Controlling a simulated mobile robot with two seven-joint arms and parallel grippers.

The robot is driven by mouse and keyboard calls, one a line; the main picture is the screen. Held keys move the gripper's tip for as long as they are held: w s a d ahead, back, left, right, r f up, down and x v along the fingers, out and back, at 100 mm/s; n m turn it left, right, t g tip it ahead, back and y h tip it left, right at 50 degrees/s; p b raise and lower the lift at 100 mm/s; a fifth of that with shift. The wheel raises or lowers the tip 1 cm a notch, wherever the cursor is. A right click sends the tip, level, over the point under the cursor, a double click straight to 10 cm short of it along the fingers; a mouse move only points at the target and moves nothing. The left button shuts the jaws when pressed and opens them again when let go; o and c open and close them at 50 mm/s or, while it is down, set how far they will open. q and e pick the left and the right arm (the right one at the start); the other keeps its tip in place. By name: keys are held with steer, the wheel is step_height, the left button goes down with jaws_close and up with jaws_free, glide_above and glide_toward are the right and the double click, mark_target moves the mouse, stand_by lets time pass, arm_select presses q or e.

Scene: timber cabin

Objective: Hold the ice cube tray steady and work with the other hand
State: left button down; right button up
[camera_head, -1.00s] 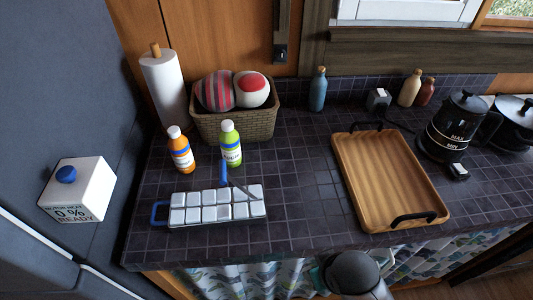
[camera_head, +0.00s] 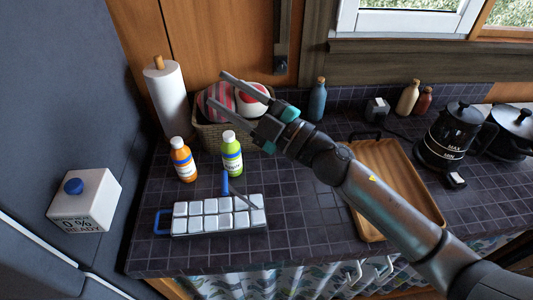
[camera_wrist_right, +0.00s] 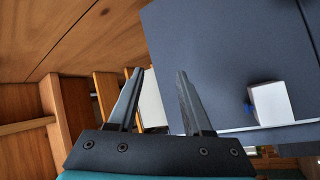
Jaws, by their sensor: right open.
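The ice cube tray (camera_head: 218,233) lies near the front left of the dark tiled counter. It is full of white cubes and has a blue handle (camera_head: 161,222) at its left end. A thin tool with a blue grip (camera_head: 225,183) leans at the tray's back edge, its thin shaft reaching over the cubes. My right gripper (camera_head: 215,89) is open and empty, raised in front of the basket and behind the tray. In the right wrist view its two fingers (camera_wrist_right: 156,95) stand apart with nothing between them. My left gripper is in neither view.
An orange bottle (camera_head: 183,160) and a green bottle (camera_head: 232,155) stand behind the tray. Farther back are a paper towel roll (camera_head: 167,97) and a wicker basket (camera_head: 208,136) with balls. A wooden tray (camera_head: 380,160) lies right, near a black kettle (camera_head: 452,135). Counter between the trays is clear.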

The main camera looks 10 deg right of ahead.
arm_select(q)
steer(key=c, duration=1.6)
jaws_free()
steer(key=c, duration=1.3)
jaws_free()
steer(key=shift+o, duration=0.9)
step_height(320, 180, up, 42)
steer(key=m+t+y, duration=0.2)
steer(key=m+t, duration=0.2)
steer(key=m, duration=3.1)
glide_above(156, 224)
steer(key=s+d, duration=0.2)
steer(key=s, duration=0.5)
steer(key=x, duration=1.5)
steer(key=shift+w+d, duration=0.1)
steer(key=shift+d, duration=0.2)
arm_select(e)
steer(key=s+d+f+n+g+h, duration=0.1)
steer(key=d+f+n+g+h, duration=0.1)
steer(key=f+n+g, duration=0.3)
steer(key=s+d+f+n+g+h, duration=0.2)
steer(key=d+f+n+g+h, duration=0.1)
steer(key=f+g, duration=0.5)
steer(key=shift+s+d+n+g+h, duration=0.25)
steer(key=shift+d+n, duration=0.25)
steer(key=shift+n, duration=0.7)
